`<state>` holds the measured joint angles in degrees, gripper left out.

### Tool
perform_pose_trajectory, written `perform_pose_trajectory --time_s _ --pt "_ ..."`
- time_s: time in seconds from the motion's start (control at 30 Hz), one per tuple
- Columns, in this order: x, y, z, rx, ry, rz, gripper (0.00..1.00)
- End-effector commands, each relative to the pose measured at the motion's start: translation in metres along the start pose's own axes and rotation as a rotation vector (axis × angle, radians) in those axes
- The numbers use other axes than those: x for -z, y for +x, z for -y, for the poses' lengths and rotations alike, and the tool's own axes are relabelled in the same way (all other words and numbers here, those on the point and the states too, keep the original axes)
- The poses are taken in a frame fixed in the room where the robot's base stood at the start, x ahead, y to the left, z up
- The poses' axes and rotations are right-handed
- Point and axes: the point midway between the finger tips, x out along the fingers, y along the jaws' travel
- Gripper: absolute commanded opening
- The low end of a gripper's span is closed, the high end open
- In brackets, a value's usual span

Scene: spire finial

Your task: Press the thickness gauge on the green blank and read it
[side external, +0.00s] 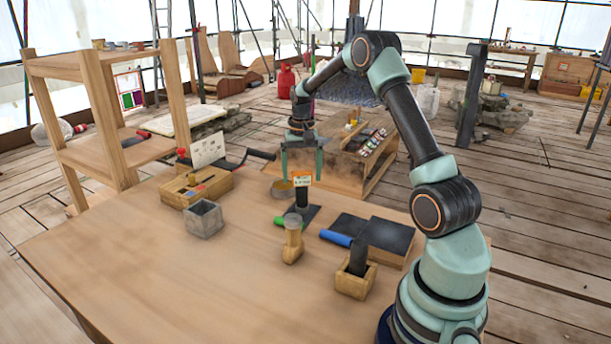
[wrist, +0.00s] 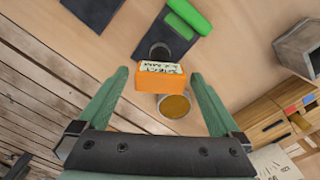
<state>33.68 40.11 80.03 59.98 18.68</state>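The thickness gauge (side external: 302,181) has an orange head with a white label and a dark lower part. In the wrist view the gauge (wrist: 161,78) shows from above. Whether the gauge's foot touches the blank I cannot tell. My gripper (side external: 301,178) is open and points down over the gauge. In the wrist view its fingers (wrist: 159,78) are spread either side of the orange head, with gaps.
A round tin (wrist: 174,105) stands close to the gauge. A wooden-handled tool (side external: 292,242) stands in front. A blue-ended dark piece (side external: 336,238) and a wooden holder (side external: 355,282) are to the right. A grey box (side external: 203,220) stands left. The table's front left is clear.

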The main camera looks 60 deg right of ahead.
Motion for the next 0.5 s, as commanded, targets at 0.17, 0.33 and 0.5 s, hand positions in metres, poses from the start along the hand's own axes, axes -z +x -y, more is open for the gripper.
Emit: perform_pose_trajectory --time_s 0.17,0.33,0.5 --pt "0.001 -0.013 0.000 0.001 0.000 -0.004 1.00" --pt "0.001 -0.045 0.000 0.002 0.000 -0.006 1.00" --pt "0.001 -0.080 0.000 0.002 0.000 -0.005 1.00"
